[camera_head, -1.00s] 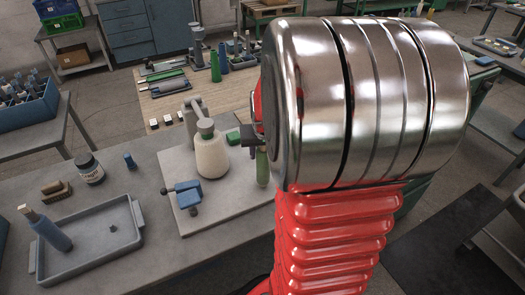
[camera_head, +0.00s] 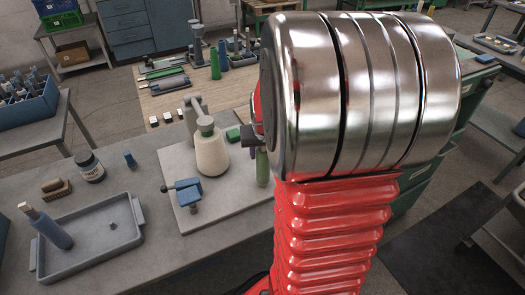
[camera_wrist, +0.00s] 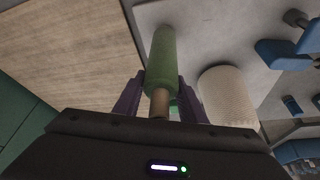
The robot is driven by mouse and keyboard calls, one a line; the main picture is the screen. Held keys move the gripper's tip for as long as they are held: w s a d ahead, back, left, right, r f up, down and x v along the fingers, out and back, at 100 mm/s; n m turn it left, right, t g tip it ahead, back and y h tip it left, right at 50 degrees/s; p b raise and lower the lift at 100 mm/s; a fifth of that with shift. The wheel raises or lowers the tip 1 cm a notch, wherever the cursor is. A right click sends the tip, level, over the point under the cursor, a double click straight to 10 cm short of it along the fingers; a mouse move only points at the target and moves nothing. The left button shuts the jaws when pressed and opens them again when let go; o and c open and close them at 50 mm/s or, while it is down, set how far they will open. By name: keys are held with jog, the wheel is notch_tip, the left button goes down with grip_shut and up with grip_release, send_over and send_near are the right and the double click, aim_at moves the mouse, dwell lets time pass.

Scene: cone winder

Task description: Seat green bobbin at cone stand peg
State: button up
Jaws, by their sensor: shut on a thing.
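My gripper (camera_wrist: 158,95) is shut on the green bobbin (camera_wrist: 162,55), with one dark finger on each side of it in the wrist view. The bobbin's wooden end shows between the fingers, towards the wrist. In the head view the green bobbin (camera_head: 262,168) hangs upright under my gripper (camera_head: 258,142), just right of the cream cone (camera_head: 211,153). Most of my gripper is hidden there behind my arm. The cone stands on a grey plate (camera_head: 225,203), which also shows in the wrist view (camera_wrist: 215,30). I cannot make out a bare cone stand peg for certain.
A blue clamp (camera_head: 188,192) sits on the plate left of the cone. A grey tray (camera_head: 90,258) with a blue bobbin (camera_head: 50,230) and a small knob is at the left. A wooden table (camera_head: 165,105) with tools and more bobbins lies behind.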

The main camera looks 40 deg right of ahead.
jog(key=o, duration=1)
jog(key=shift+o, duration=0.2)
jog(key=v, duration=1.3)
jog(key=shift+s+r, duration=0.15)
jog(key=shift+r, duration=0.15)
jog(key=shift+a, duration=0.15)
